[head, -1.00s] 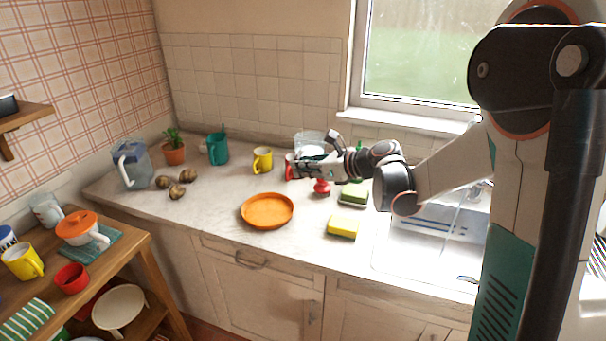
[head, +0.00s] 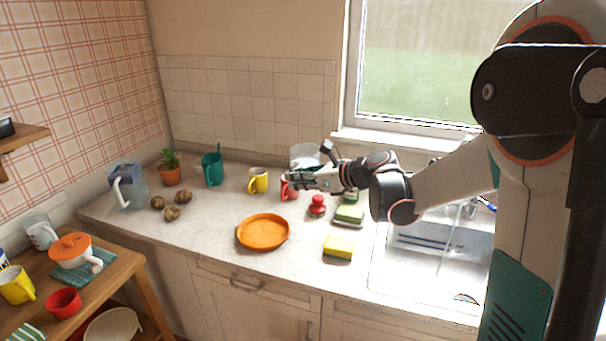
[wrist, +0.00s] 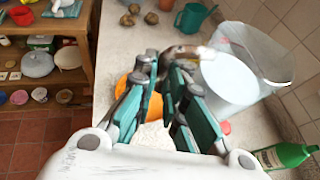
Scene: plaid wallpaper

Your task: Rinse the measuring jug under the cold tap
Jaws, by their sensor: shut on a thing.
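The measuring jug (wrist: 240,75) is a clear, round container beside the fingers in the wrist view. In the head view its clear upper part (head: 305,154) shows behind my gripper (head: 300,180), which hides the rest. My gripper also fills the middle of the wrist view (wrist: 160,92), with its teal-padded fingers closed on the jug's handle side. The grip itself is partly hidden. The sink (head: 415,265) is to the right of my gripper. A blue tap lever (head: 487,204) shows beside my arm, and a thin pale streak, perhaps water, drops into the sink.
A red mug (head: 288,191) and yellow mug (head: 258,180) stand close by the gripper. An orange plate (head: 263,232) is on the counter. A green bottle (wrist: 285,155) is near the jug.

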